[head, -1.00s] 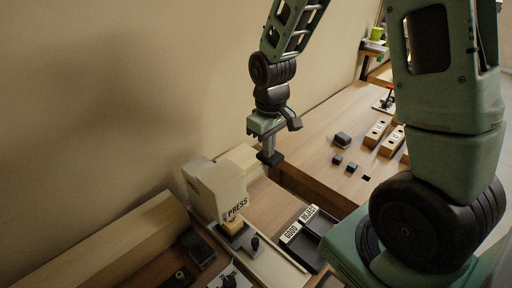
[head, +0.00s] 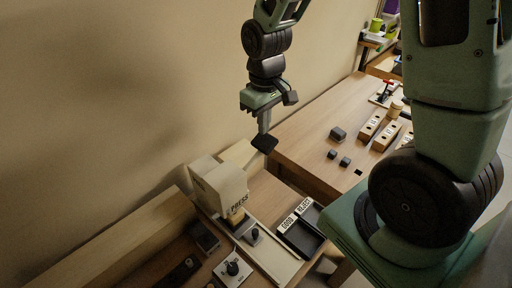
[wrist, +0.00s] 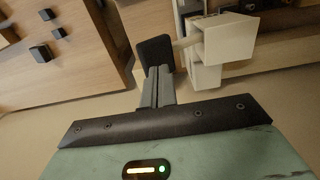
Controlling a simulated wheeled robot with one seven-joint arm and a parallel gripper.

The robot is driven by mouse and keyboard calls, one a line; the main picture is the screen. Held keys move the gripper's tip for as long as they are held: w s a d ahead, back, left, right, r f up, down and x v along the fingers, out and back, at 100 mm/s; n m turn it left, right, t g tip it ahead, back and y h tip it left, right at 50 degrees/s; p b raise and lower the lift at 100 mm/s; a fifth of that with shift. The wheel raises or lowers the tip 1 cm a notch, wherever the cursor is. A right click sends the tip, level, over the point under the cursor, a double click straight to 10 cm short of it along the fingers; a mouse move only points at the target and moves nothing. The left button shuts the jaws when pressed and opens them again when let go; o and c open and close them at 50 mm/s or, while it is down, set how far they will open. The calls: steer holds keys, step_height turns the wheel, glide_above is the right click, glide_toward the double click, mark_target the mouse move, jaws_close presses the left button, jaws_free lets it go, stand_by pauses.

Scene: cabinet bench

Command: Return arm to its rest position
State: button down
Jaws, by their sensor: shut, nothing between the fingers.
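My gripper (head: 264,144) hangs in the air above and just right of the white press in the head view. Its fingers are together and nothing is held between them. In the wrist view the closed fingers (wrist: 157,70) point up the picture, with dark pads at the tip. The white press (head: 222,186), marked PRESS, stands on the lower bench. In the wrist view the press (wrist: 229,42) shows to the right of the fingers, and I cannot tell from that view how far apart they are.
Black trays (head: 301,236) marked GOOD and REJECT lie right of the press. A black knob (head: 232,268) sits on a plate in front. The wooden table (head: 312,150) holds small dark blocks (head: 338,133) and labelled wooden blocks (head: 385,135). A bare wall runs along the left.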

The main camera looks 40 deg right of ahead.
stand_by(0.4)
steer(key=s+a+f+n+b, duration=0.2)
steer(key=s+a+n+b, duration=0.3)
steer(key=s+a, duration=1.2)
steer(key=s+b, duration=0.1)
steer(key=b, duration=0.3)
steer(key=shift+a+f+n+y+b, duration=0.3)
steer(key=shift+a+f+b, duration=0.05)
steer(key=shift+a, duration=0.05)
